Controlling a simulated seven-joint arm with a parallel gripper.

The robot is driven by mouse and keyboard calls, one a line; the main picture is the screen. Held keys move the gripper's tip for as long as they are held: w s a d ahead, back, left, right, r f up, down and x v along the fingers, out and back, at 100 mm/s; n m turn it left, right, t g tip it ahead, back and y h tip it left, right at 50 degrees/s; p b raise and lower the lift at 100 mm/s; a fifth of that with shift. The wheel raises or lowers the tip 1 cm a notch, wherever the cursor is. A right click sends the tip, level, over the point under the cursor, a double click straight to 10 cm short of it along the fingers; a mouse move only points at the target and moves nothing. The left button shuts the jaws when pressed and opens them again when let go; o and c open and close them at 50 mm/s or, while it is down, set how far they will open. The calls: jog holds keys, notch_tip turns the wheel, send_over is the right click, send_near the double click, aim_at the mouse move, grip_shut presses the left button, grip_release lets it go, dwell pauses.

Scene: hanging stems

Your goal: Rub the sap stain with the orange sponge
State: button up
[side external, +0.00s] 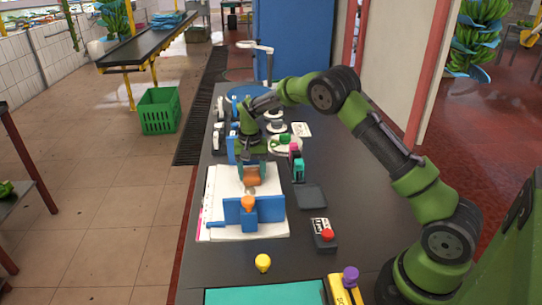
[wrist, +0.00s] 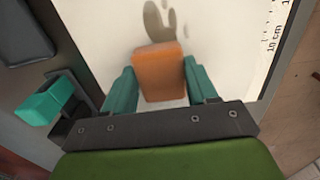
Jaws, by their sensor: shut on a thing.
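The orange sponge (wrist: 160,72) is between the two teal fingers of my gripper (wrist: 161,88), which is shut on it. In the side view the sponge (side external: 252,178) is held over a white board. In the wrist view the sap stain (wrist: 153,22) shows as brownish-grey blotches on the white surface, just beyond the sponge's far edge. The sponge covers the surface behind the stain. I cannot tell if the sponge touches the board. My gripper (side external: 252,168) comes down from above in the side view.
A blue block-like holder with an orange knob (side external: 247,203) stands at the near side of the white board (side external: 212,190). A teal-tipped item (wrist: 50,102) is beside my gripper. A black box with a red button (side external: 325,236) and a yellow knob (side external: 263,262) are on the dark table.

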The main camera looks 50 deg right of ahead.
aim_at(252, 168)
jog(key=shift+w+d, duration=1.1)
jog(key=shift+d, duration=0.05)
jog(key=shift+s+a, duration=3.75)
jog(key=shift+a, duration=0.1)
notch_tip(252, 168, up, 8)
jog(key=shift+d+r, duration=0.1)
jog(key=shift+d, duration=0.05)
